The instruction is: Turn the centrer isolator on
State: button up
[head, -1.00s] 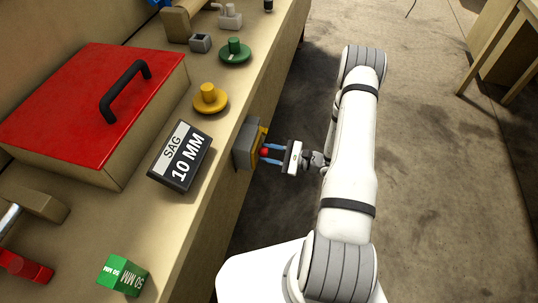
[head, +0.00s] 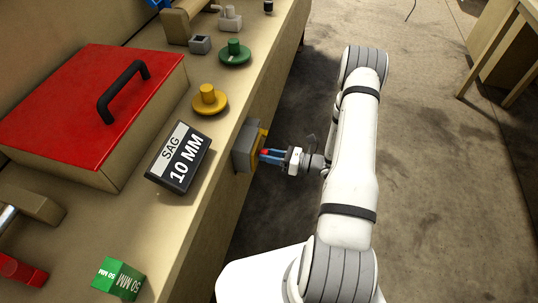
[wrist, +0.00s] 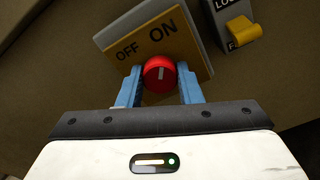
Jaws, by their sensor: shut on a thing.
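The centrer isolator is a grey box (head: 243,143) with a yellow plate on the bench's front side in the head view. In the wrist view its yellow plate (wrist: 185,45) reads OFF and ON, and it is tilted in the picture. My gripper (wrist: 159,88) is shut on the red knob, one blue finger on each side. In the head view my gripper (head: 271,156) reaches the box from the right.
A grey unit with a yellow lever (wrist: 243,31) is beside the isolator; its lettering is partly cut off. On the bench are a SAG 10 MM block (head: 180,158), a yellow knob (head: 209,98), a green knob (head: 234,52) and a red-lidded box (head: 70,105).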

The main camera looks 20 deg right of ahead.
jog(key=shift+m, duration=0.9)
jog(key=o, duration=1)
jog(key=v, duration=0.8)
jog(key=shift+w+b, duration=0.1)
jog(key=shift+b, duration=0.25)
